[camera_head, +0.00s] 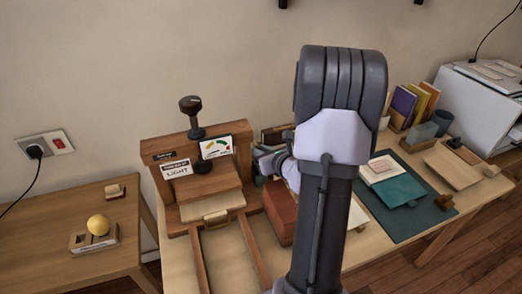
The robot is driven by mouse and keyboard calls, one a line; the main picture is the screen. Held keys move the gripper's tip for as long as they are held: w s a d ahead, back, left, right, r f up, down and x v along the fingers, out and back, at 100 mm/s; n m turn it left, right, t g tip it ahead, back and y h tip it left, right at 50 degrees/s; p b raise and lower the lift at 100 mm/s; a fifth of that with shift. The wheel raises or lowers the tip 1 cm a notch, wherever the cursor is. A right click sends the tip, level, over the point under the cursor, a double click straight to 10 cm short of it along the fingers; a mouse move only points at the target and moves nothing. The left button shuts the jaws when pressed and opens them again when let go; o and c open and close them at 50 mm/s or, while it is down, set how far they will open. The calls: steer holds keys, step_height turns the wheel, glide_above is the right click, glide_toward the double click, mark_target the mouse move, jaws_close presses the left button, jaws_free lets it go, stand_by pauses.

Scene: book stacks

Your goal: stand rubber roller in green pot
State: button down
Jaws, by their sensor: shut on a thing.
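My arm rises through the middle of the view and covers much of the table. Only a small part of my gripper (266,160) shows at the left of my arm, above the wooden table. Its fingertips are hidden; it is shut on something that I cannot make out. A small patch of dark green shows just below it, too little to tell whether it is the green pot. I cannot pick out the rubber roller for certain; my arm may hide it.
A green mat (401,225) holds papers at right. A yellow ball (98,224) sits far left.

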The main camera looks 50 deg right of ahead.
steer(key=shift+f, duration=0.1)
steer(key=c, duration=1.3)
jaws_free()
steer(key=shift+o, duration=0.2)
steer(key=p+v, duration=0.2)
steer(key=v, duration=0.2)
steer(key=p+v, duration=0.2)
steer(key=v, duration=0.2)
steer(key=p+v, duration=0.2)
steer(key=v, duration=0.2)
steer(key=shift+s+r, duration=0.2)
steer(key=shift+r, duration=0.2)
steer(key=p, duration=0.1)
steer(key=s+p, duration=0.1)
steer(key=p, duration=0.1)
steer(key=shift+a+r, duration=0.1)
steer(key=shift+r, duration=0.1)
steer(key=p+v, duration=0.1)
steer(key=p, duration=0.2)
steer(key=shift+s+a+r, duration=0.15)
steer(key=shift+s, duration=0.05)
steer(key=s+p, duration=0.1)
steer(key=p, duration=0.1)
steer(key=s+p, duration=0.1)
steer(key=p, duration=0.2)
steer(key=shift+a+r, duration=0.1)
steer(key=shift+a, duration=0.25)
